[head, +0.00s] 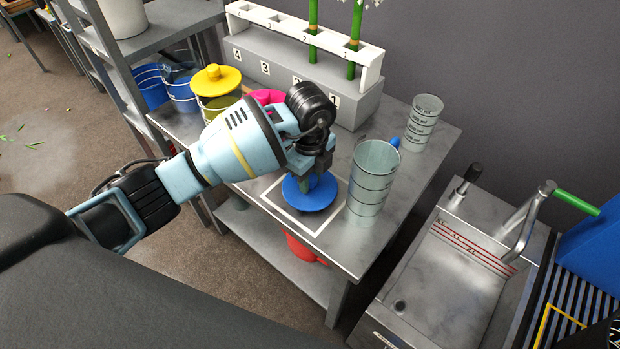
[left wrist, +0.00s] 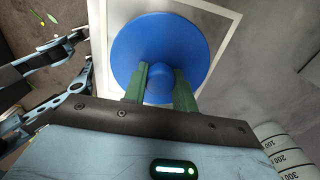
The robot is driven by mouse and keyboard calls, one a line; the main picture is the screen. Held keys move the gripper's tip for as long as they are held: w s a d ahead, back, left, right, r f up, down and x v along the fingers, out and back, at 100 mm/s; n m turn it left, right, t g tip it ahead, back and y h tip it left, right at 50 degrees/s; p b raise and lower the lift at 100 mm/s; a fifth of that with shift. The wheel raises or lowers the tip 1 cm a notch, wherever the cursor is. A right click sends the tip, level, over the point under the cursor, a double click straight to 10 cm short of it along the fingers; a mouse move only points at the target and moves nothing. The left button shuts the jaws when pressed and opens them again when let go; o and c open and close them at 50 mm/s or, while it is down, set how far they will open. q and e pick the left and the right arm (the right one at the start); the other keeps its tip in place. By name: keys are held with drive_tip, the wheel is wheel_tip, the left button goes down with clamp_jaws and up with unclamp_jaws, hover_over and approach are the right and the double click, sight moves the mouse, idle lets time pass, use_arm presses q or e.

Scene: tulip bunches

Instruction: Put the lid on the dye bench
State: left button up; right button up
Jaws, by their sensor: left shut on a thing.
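The blue round lid (head: 308,195) is over the white square outline (head: 330,226) on the grey dye bench (head: 425,185). My left gripper (head: 314,168) reaches down onto it from above. In the left wrist view the two green fingers (left wrist: 163,78) are on either side of the lid's blue knob (left wrist: 160,88), shut on it. The lid's disc (left wrist: 140,35) looks about level there. I cannot tell whether its underside touches the bench. My right gripper is not in view.
A clear measuring beaker (head: 372,185) stands close to the right of the lid, with a smaller one (head: 424,118) behind. A numbered rack (head: 300,75) with green stems is at the back. A yellow-lidded bucket (head: 215,85) stands left. A sink (head: 440,290) is right.

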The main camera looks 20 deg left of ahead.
use_arm(q)
drive_tip(key=shift+f, duration=0.4)
drive_tip(key=shift+f, duration=0.15)
drive_tip(key=o, duration=1)
drive_tip(key=shift+c, duration=0.2)
wheel_tip(320, 180, up, 12)
drive_tip(key=p, duration=0.1)
